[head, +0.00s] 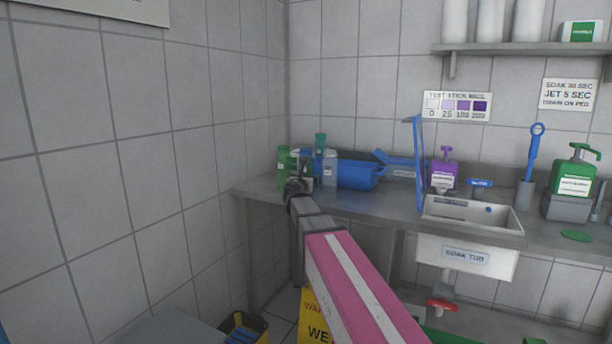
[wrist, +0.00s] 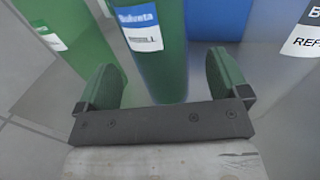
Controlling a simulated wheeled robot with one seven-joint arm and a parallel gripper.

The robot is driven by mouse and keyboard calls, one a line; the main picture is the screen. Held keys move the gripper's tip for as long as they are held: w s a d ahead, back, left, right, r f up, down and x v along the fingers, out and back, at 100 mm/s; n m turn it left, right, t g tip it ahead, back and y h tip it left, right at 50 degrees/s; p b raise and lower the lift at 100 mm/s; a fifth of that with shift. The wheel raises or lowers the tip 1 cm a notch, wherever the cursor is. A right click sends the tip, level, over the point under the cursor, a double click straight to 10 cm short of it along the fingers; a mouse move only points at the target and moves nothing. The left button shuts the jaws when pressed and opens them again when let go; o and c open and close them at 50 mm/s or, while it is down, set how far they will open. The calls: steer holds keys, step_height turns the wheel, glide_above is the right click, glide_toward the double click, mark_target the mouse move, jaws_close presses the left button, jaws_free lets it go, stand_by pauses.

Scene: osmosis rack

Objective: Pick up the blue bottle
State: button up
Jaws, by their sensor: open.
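My gripper (wrist: 165,85) is open in the wrist view. Its two green fingers stand on either side of the lower part of a green bottle (wrist: 158,55) with a blue and white refill label. I cannot tell whether they touch it. A blue object (wrist: 216,18) stands just behind and right of that bottle, cut off by the top edge; I cannot tell if it is a bottle. In the head view my gripper (head: 297,186) is at the left end of the counter and partly hides the bottles.
Another green bottle (wrist: 70,40) is at left in the wrist view, and a grey labelled one (wrist: 290,50) at right. On the counter (head: 395,205) are a purple pump bottle (head: 443,174) and a soak tub (head: 470,215). A tiled wall (head: 150,150) is at left.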

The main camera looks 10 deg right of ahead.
steer(key=x, duration=0.4)
steer(key=shift+w+d+f, duration=0.15)
steer(key=shift+w+f, duration=0.05)
steer(key=shift+w, duration=0.15)
steer(key=c, duration=1)
